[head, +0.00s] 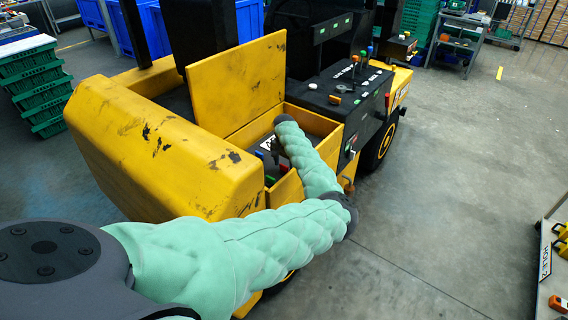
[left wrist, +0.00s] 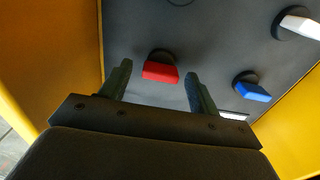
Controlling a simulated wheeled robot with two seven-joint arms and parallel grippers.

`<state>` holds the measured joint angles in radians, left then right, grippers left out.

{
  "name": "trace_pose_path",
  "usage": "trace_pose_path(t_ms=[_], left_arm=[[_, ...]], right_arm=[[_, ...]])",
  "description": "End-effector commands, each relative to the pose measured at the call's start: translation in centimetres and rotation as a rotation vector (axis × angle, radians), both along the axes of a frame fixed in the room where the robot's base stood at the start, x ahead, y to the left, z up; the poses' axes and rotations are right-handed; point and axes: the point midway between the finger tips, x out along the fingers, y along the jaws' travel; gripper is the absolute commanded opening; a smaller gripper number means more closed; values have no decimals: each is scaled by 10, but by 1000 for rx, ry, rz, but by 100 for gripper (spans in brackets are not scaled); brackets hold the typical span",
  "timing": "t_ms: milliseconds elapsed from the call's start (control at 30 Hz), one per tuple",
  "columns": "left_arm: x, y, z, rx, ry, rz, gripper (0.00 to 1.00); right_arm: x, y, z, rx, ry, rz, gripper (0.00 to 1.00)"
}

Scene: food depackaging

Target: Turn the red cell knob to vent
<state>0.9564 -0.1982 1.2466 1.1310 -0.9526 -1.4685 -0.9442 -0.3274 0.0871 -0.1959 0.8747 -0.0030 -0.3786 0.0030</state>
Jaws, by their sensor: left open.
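The red cell knob (left wrist: 160,69) shows in the left wrist view on a dark panel, its wide bar face running roughly crosswise in the picture. My left gripper (left wrist: 157,76) is open, with one finger on each side of the knob in the picture and gaps showing on both sides. I cannot tell whether the fingertips reach down to the knob's depth. In the head view my left arm, in a green padded sleeve, reaches into the open yellow compartment (head: 316,122) of the vehicle, and the fingertips are hard to make out. No vent mark is readable. My right gripper is not in view.
A blue knob (left wrist: 252,90) and a white knob (left wrist: 301,25) sit right of the red one. Yellow walls flank the panel. A raised yellow lid (head: 237,85) stands behind the compartment, and a black control console (head: 345,95) is to its right.

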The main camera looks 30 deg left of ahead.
Motion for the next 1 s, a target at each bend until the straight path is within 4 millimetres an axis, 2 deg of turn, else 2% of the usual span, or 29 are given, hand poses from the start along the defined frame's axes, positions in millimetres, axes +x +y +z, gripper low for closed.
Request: trace_pose_path(t_ms=[100, 333, 667, 1000], left_arm=[[0, 0, 0, 0, 0, 0, 62], [0, 0, 0, 0, 0, 0, 17], [0, 0, 0, 0, 2, 35, 17], [-1, 1, 0, 1, 2, 252, 17]], right_arm=[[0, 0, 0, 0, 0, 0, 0], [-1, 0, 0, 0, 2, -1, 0], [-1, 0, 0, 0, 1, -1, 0], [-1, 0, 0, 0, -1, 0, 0]])
